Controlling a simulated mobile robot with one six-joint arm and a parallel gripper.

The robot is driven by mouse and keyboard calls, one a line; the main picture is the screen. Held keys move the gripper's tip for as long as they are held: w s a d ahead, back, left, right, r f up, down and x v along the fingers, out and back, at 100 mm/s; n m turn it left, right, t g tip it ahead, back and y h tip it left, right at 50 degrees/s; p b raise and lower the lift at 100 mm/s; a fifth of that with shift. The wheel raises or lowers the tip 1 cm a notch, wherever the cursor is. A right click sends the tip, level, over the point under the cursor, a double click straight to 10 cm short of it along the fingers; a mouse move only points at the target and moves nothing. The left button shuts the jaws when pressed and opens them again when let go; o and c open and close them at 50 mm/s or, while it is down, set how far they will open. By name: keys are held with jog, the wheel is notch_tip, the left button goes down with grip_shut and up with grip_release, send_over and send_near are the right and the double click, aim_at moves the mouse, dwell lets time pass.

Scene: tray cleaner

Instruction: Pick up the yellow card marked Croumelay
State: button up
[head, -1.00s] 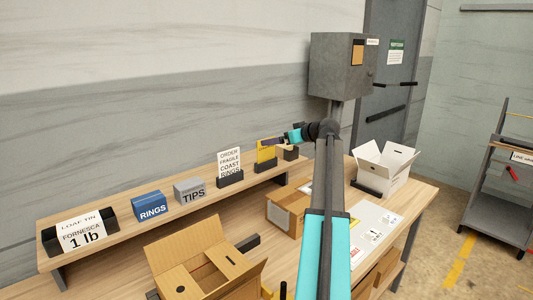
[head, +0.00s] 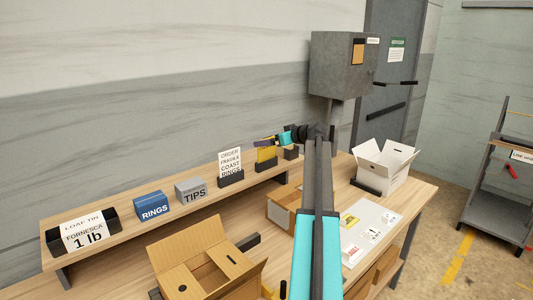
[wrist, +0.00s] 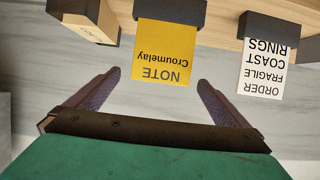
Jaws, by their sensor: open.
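The yellow card (wrist: 163,52), printed NOTE Croumelay, shows upside down at the upper middle of the wrist view. It stands in a dark holder (wrist: 170,11) on the wooden shelf. In the head view the yellow card (head: 266,154) is partly hidden behind my gripper. My gripper (wrist: 158,82) is open and empty, with the card's top edge lying between the two fingertips in the wrist picture. In the head view my gripper (head: 264,142) is at the card's upper part. I cannot tell whether a finger touches it.
A white card (wrist: 265,62) reading ORDER FRAGILE COAST RINGS stands in its holder beside the yellow card. A blue RINGS box (head: 151,205) and a grey TIPS box (head: 190,190) share the shelf. Cardboard boxes (head: 190,240) and a white box (head: 385,165) stand lower down.

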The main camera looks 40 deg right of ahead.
jog(key=p+x, duration=0.1)
jog(key=x, duration=0.1)
jog(key=shift+w+p, duration=0.3)
jog(key=shift+w, duration=0.15)
jog(key=shift+w+f, duration=0.3)
jog(key=shift+w, duration=0.15)
jog(key=shift+c, duration=0.3)
jog(key=c, duration=1.3)
jog(key=shift+c, duration=0.2)
jog(key=shift+r, duration=0.15)
jog(key=shift+r+b, duration=1.8)
jog(key=shift+r, duration=3.1)
